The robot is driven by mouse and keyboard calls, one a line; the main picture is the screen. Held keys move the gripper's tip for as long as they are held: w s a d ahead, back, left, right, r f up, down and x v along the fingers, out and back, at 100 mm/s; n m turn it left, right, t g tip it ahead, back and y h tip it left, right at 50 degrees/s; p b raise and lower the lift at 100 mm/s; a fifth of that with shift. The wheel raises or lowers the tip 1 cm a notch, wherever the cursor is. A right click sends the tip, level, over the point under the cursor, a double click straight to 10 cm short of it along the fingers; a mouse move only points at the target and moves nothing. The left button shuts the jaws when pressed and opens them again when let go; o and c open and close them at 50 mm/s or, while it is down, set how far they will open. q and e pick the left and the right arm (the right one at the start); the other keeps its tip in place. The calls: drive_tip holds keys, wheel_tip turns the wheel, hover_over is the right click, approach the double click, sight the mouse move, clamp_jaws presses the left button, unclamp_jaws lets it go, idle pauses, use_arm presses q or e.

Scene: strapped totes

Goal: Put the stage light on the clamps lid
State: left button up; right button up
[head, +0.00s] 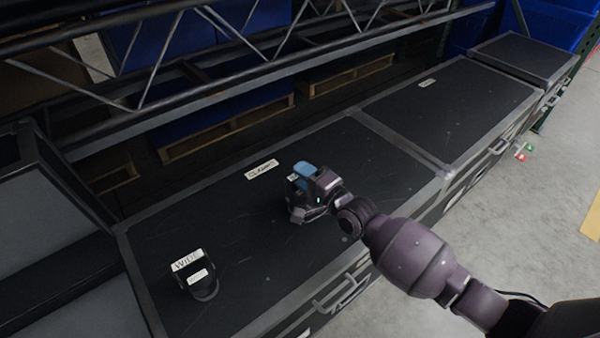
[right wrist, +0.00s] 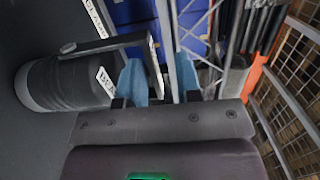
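The clamps lid (head: 225,222) is a dark, grey-edged case top with a "CLAMPS" label (head: 261,169). A black cylindrical stage light (right wrist: 70,82) with a "BEAM" label lies over this lid in the right wrist view; in the head view my gripper mostly hides it. My right gripper (right wrist: 158,78) has its blue fingers apart, one on each side of the light's yoke, with a gap showing beside the yoke. It also shows in the head view (head: 304,172), low over the lid. A second light marked "WIDE" (head: 200,286) sits at the lid's front left. My left gripper is out of view.
Another labelled case lid (head: 450,105) continues to the right and is bare. A further case (head: 525,57) stands beyond it. A metal truss (head: 230,65) runs behind the cases, with pallets and blue bins. Open grey cases (head: 40,220) are at left.

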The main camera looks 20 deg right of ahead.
drive_tip(key=s+d+f+n+g+h, duration=0.2)
drive_tip(key=s+d+f+n, duration=0.1)
drive_tip(key=s, duration=1)
drive_tip(key=s+d+f+n+g+h, duration=0.2)
drive_tip(key=s+n, duration=0.4)
drive_tip(key=s, duration=0.7)
drive_tip(key=s+d+f+n+g+h+p, duration=0.1)
drive_tip(key=s+d+f+n+h, duration=0.3)
drive_tip(key=s, duration=0.9)
drive_tip(key=d, duration=0.2)
drive_tip(key=shift+d+f+n+g, duration=0.3)
drive_tip(key=shift+f+n+g, duration=0.05)
drive_tip(key=shift+n+g, duration=0.05)
